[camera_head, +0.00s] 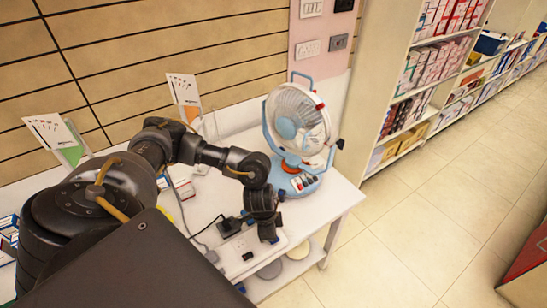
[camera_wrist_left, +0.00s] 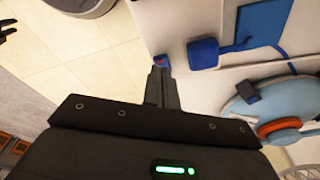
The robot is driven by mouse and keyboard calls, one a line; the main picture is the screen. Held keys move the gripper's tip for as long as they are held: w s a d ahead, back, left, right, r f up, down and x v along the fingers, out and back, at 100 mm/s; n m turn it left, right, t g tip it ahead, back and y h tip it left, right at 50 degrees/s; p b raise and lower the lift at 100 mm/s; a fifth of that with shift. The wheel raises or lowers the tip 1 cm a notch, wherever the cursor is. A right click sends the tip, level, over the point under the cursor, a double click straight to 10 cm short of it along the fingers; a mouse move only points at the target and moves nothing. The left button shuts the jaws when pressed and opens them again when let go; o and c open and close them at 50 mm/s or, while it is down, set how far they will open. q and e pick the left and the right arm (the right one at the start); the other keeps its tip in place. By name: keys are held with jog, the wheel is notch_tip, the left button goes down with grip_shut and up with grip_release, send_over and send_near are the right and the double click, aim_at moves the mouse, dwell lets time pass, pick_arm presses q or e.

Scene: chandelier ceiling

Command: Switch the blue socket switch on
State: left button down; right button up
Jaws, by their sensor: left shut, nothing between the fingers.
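A white power strip (camera_head: 236,262) lies along the front edge of the white table. A small blue switch (camera_wrist_left: 160,60) with a reddish spot shows at the strip's edge in the left wrist view. My left gripper (camera_head: 269,238) is over the strip's right end in the head view. Its fingers (camera_wrist_left: 158,72) are together and empty, pointing at the switch and partly overlapping it. I cannot tell whether they touch it. In the head view the gripper seems to hide the switch.
A blue and white fan (camera_head: 297,125) stands behind the gripper on the table (camera_head: 325,198). Card stands (camera_head: 184,92) are at the back.

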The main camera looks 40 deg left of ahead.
pick_arm(q)
jog(key=shift+f, duration=0.4)
dwell(0.7)
jog(key=shift+f+b, duration=0.5)
jog(key=shift+f, duration=0.05)
dwell(0.3)
notch_tip(320, 180, up, 7)
jog(key=p, duration=0.9)
dwell(0.5)
